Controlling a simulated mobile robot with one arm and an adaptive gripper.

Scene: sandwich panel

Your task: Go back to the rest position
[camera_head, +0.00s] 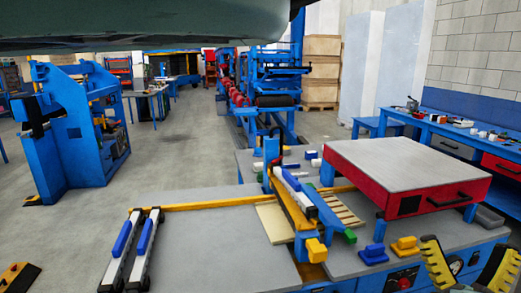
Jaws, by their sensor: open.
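My gripper (473,248) shows at the lower right corner of the head view. Its two yellow and black fingers stand wide apart, and nothing shows between them. It is over the right front part of the grey workbench (205,240), near the blue bench front with its round dial. The lower part of the gripper is cut off by the frame.
A red-sided box with a grey top (410,168) stands on blue legs behind my gripper. A yellow and blue fixture (295,205) crosses the bench middle. Two rails (132,250) lie at the left. A blue side table (470,138) is at the right. Open floor lies beyond.

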